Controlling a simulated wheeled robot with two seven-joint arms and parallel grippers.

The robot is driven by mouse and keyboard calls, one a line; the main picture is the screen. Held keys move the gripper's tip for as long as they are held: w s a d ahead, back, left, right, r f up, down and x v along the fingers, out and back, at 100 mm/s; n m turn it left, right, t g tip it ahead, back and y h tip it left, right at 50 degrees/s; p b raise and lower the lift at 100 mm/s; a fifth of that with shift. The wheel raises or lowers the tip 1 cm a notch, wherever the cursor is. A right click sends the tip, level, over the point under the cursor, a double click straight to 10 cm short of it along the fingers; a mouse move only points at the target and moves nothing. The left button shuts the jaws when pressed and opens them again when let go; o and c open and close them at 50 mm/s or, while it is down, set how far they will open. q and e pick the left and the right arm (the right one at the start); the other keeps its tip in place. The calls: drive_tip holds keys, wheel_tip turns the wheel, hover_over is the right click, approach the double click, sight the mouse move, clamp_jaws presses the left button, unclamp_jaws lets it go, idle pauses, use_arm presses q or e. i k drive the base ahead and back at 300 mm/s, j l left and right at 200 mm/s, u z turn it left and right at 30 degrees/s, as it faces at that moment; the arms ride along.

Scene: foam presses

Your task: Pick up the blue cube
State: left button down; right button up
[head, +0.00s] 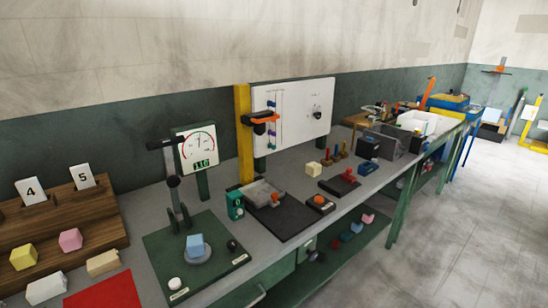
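A light blue cube (196,245) sits on a round grey plate (195,257) on the dark green base (165,262) of a press. The press lever stands upright behind the cube. Neither of my grippers is in the head view.
A gauge panel (197,146) stands behind the press. A wooden rack (85,205) with cards 4 and 5 is at left, with a yellow cube (23,256) and a pink cube (70,240). A red mat (104,292) lies in front. A white board (292,108) stands farther back.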

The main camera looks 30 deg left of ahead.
sight(196, 247)
drive_tip(key=u, duration=1.45)
